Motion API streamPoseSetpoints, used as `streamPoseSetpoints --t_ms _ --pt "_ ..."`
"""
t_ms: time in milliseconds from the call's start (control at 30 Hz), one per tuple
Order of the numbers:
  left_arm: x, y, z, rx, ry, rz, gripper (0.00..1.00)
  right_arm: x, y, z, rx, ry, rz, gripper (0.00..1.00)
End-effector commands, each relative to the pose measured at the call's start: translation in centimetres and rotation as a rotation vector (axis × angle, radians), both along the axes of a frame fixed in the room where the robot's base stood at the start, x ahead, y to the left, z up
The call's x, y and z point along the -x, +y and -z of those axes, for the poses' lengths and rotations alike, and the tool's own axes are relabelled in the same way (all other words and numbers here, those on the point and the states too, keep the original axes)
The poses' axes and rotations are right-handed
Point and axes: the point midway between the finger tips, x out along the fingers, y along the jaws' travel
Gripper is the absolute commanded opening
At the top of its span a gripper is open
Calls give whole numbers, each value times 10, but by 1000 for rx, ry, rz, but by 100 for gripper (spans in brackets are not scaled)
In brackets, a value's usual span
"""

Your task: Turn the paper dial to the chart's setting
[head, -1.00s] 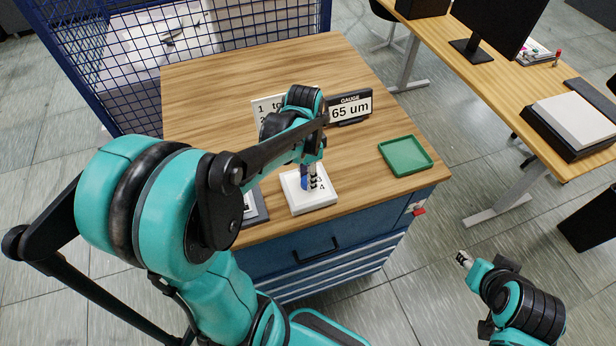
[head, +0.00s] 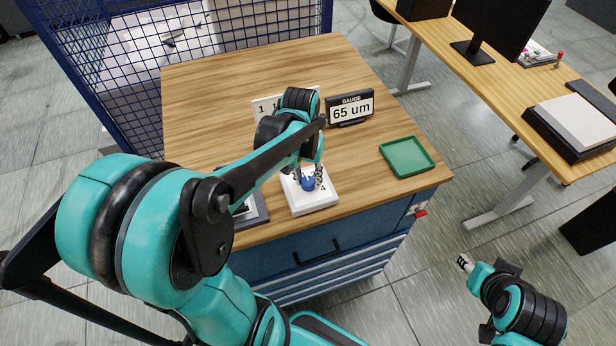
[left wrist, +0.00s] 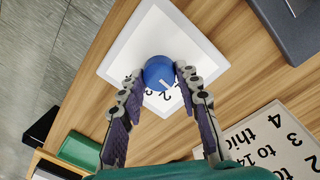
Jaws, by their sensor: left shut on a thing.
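The blue dial knob (head: 308,184) sits on a white square base (head: 318,205) near the cabinet top's front edge. My left gripper (head: 309,181) is shut on the knob, one finger at each side. In the left wrist view the knob (left wrist: 158,73) has a short white mark close to a printed 2; a 3 shows beside it, other digits are hidden. The white chart (head: 262,108) stands behind, mostly covered by my arm; part of its text shows in the left wrist view (left wrist: 262,146). A gauge sign (head: 350,111) reads 65 um. My right gripper (head: 463,262) is away, low at right.
A green tray (head: 407,157) lies right of the dial base. A dark grey flat thing (head: 258,210) lies left of it, partly behind my arm. The wooden top's back half (head: 240,75) is clear. A blue mesh fence (head: 110,60) stands behind left.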

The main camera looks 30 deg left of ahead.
Motion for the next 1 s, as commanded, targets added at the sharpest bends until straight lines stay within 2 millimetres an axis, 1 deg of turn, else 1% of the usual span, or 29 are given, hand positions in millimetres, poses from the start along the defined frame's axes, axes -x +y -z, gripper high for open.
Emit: streamPoseSetpoints --t_ms 300,700,733,767,800,1000 --pt "0 0 0 0 -1 -75 4 0 0 0 0 0 0 40" --pt "0 0 0 0 -1 -81 4 0 0 0 0 0 0 40" --pt "0 0 0 0 -1 -81 35 0 0 0 0 0 0 40" --pt "0 0 0 0 -1 -81 43 0 0 0 0 0 0 40" --pt "0 0 0 0 0 -81 54 0 0 0 0 0 0 40" --pt "0 0 0 0 0 -80 54 0 0 1 0 0 0 40"
